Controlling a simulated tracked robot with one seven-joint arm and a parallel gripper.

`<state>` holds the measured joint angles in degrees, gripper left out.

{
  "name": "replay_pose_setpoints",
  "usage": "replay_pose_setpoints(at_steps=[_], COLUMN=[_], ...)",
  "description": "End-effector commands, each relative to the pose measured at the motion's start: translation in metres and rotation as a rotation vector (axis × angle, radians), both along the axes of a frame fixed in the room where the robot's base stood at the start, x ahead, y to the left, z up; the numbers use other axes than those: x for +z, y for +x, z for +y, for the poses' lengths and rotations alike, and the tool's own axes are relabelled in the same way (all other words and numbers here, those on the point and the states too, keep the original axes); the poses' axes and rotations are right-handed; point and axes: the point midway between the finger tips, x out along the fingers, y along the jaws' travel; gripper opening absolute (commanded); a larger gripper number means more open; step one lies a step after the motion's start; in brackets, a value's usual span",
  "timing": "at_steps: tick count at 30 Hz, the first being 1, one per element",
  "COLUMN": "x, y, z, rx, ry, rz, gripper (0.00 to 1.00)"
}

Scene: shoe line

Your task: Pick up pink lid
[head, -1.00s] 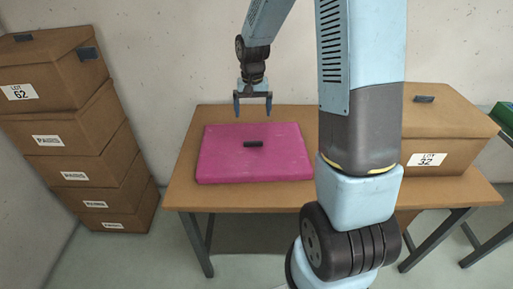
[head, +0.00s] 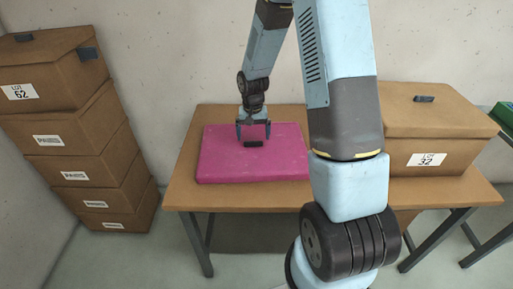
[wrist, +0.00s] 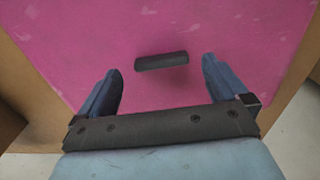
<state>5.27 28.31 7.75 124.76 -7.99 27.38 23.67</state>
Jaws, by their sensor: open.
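The pink lid (head: 225,165) lies flat on the wooden table, with a small black handle (head: 253,144) at its middle. My gripper (head: 253,137) is open and empty above the lid, with its fingertips close to the handle. In the wrist view the handle (wrist: 162,61) shows beyond and between the two open fingers, a little tilted against the line of the jaws. Nothing is between the fingers of my gripper (wrist: 162,72). I cannot tell exactly how high the fingertips are above the lid.
A cardboard box (head: 433,125) labelled 32 stands on the right of the table (head: 240,197). A stack of several cardboard boxes (head: 75,140) stands on the floor at the left. A green object (head: 504,114) shows at the right edge. The table's front strip is clear.

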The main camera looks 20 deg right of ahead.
Motion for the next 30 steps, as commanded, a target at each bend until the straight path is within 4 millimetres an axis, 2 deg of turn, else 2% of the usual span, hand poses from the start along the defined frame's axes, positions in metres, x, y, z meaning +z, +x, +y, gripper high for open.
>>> replay_pose_setpoints(at_steps=[1, 7, 17, 30], x=[-0.008, -0.030, -0.035, -0.034], y=[0.001, 0.002, 0.002, 0.002], z=[-0.001, -0.001, -0.001, -0.001], rx=[0.000, 0.002, 0.001, 0.002], ry=[0.001, 0.000, 0.000, 0.000], rz=[0.003, 0.001, 0.000, 0.000], gripper=[1.00, 1.00, 1.00, 0.59])
